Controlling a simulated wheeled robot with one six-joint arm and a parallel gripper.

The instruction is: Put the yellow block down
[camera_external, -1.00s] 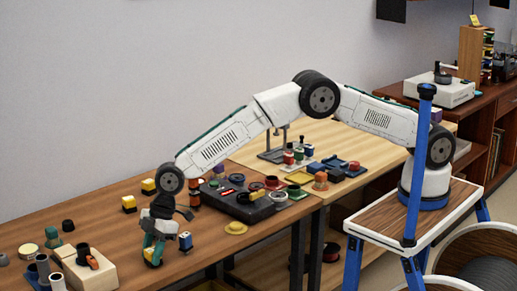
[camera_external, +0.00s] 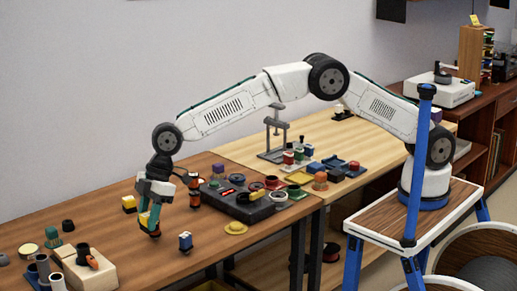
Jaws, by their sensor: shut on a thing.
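My gripper (camera_external: 151,219) points down over the brown wooden table. It is shut on a yellow block (camera_external: 145,219), which shows partly between the teal fingers. I cannot tell whether the held block touches the table. Another yellow block (camera_external: 129,202) with a dark part rests on the table just left of and behind my gripper.
A yellow hat-shaped piece (camera_external: 235,228) and a black tray (camera_external: 238,205) with round parts lie to the right. A pale wooden block (camera_external: 91,272) and several cylinders are at the front left.

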